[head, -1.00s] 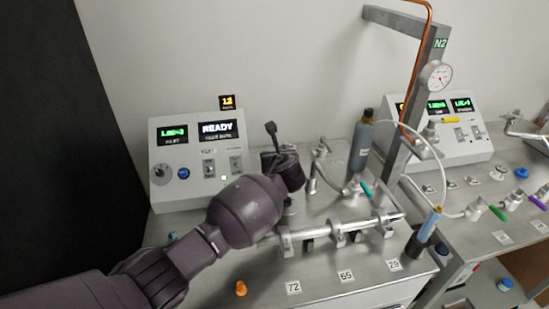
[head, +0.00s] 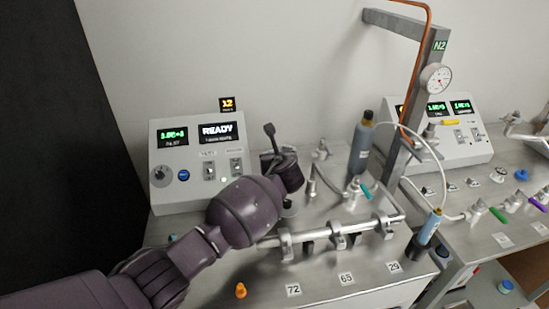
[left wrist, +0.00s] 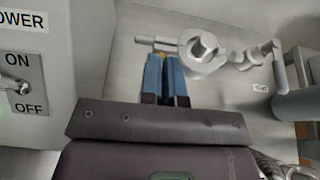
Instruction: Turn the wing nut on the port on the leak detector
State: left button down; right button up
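The leak detector (head: 166,182) is the white console at the back left, its display reading READY. My left gripper (head: 288,195) is at its right side, tilted down, its fingers mostly hidden behind my wrist in the head view. In the left wrist view the two blue fingers of my left gripper (left wrist: 163,62) are close together, with a narrow gap. The finger contact is small and partly hidden. My right gripper is not in view.
A clamped metal pipe (head: 335,232) lies in front and right of my gripper. A POWER switch (left wrist: 22,87) is close left.

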pick_arm(q)
jog(key=shift+a+n+h+p, duration=0.25)
jog(key=shift+n+h+p, duration=0.35)
jog(key=shift+n+p, duration=0.15)
jog(key=shift+s+f+n+p, duration=0.1)
jog(key=shift+n+p, duration=0.2)
jog(key=shift+n, duration=0.15)
jog(key=shift+a+f+n+t+h, duration=0.1)
jog(key=shift+a+n+t+h, duration=0.15)
jog(key=shift+n+h, duration=0.45)
jog(key=shift+n+t+h, duration=0.25)
jog(key=shift+n+h, duration=0.05)
jog(key=shift+n, duration=0.1)
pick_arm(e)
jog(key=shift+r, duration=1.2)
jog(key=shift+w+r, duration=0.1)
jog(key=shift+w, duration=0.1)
pick_arm(q)
jog(key=c, duration=1.3)
grip_release()
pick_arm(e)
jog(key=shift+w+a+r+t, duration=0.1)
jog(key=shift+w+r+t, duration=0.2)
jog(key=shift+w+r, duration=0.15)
pick_arm(q)
jog(key=shift+s, duration=0.1)
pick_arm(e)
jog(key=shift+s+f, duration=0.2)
